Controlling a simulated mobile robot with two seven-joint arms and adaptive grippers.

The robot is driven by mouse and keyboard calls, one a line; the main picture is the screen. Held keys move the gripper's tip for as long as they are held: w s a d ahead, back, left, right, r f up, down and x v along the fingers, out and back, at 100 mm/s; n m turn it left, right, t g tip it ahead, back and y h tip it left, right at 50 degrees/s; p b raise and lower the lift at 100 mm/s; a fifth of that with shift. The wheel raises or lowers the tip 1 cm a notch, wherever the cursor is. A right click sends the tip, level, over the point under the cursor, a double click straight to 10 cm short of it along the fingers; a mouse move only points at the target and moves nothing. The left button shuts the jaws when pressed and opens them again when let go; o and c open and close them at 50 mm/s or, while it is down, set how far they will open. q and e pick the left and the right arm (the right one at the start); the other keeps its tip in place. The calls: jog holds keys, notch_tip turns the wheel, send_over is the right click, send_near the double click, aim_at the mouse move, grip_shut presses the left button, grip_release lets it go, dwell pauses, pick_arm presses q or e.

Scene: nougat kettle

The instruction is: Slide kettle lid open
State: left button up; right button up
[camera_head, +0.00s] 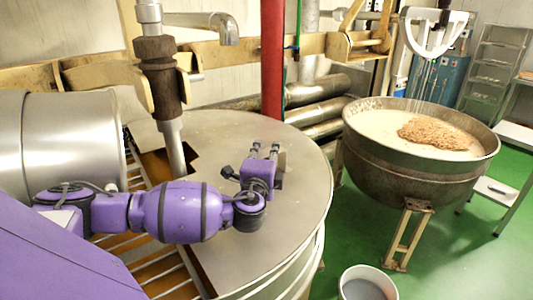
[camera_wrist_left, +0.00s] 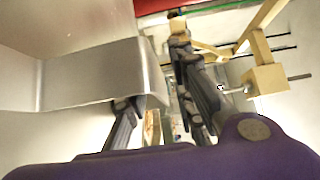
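The kettle lid (camera_head: 235,240) is a large round metal plate on top of a metal kettle (camera_head: 312,262), in the middle of the head view. A dark opening shows at its back left, by the upright pipe. My left gripper (camera_head: 264,148) is over the lid's right half, its fingers pointing to the back. A small tan piece is partly visible beside it. In the left wrist view, my left gripper's (camera_wrist_left: 155,102) fingers are apart. A bent metal plate (camera_wrist_left: 95,75), perhaps the lid's handle, reaches between or just beyond them; contact is unclear. My right gripper is out of view.
An upright pipe with a brown sleeve (camera_head: 158,75) stands at the lid's back left. A red post (camera_head: 272,60) rises behind it. A large bowl (camera_head: 400,180) of pale mixture stands to the right. A white bucket (camera_head: 367,284) is on the green floor.

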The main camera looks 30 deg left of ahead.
pick_arm(q)
jog(key=shift+w+a, duration=0.1)
jog(key=shift+w, duration=0.05)
jog(key=shift+c, duration=0.3)
grip_shut()
